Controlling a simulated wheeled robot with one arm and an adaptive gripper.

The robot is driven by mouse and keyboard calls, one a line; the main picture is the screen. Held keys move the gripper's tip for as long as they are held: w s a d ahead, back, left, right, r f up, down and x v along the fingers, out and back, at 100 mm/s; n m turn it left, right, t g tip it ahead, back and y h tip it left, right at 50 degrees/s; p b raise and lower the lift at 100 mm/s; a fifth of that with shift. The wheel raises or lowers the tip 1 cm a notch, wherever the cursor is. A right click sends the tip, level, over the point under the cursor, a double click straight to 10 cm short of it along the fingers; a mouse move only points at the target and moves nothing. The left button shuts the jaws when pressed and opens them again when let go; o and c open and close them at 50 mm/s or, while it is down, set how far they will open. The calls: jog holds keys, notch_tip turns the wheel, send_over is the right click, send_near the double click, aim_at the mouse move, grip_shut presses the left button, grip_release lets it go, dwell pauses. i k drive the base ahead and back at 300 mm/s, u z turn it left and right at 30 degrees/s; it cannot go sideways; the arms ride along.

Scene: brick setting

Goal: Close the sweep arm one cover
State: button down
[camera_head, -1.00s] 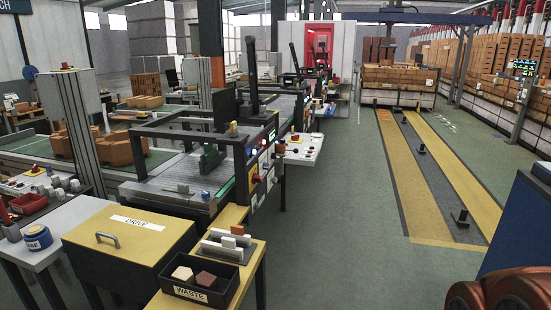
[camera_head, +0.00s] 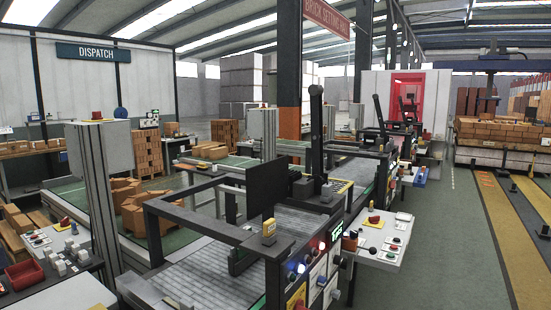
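The nearest machine has a black open frame (camera_head: 190,225) over a grey slatted bed (camera_head: 205,275). A dark flat panel (camera_head: 266,193) stands upright at the frame's far side; I cannot tell whether it is the sweep arm one cover. A small yellow block (camera_head: 269,231) sits on the frame's near right part. A dark upright plate (camera_head: 241,259) stands over the bed below it. A control panel (camera_head: 318,272) with a green display and lit lamps is on the machine's right side. My gripper is not in view.
A side console (camera_head: 385,240) with buttons stands right of the machine. Another console (camera_head: 60,262) and a red tray (camera_head: 24,274) are at the left. A grey column (camera_head: 100,205) rises left of the frame. The green floor (camera_head: 450,245) at the right is clear.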

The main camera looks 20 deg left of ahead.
aim_at(267, 184)
jog(key=i, duration=2.6)
jog(key=u, duration=3.4)
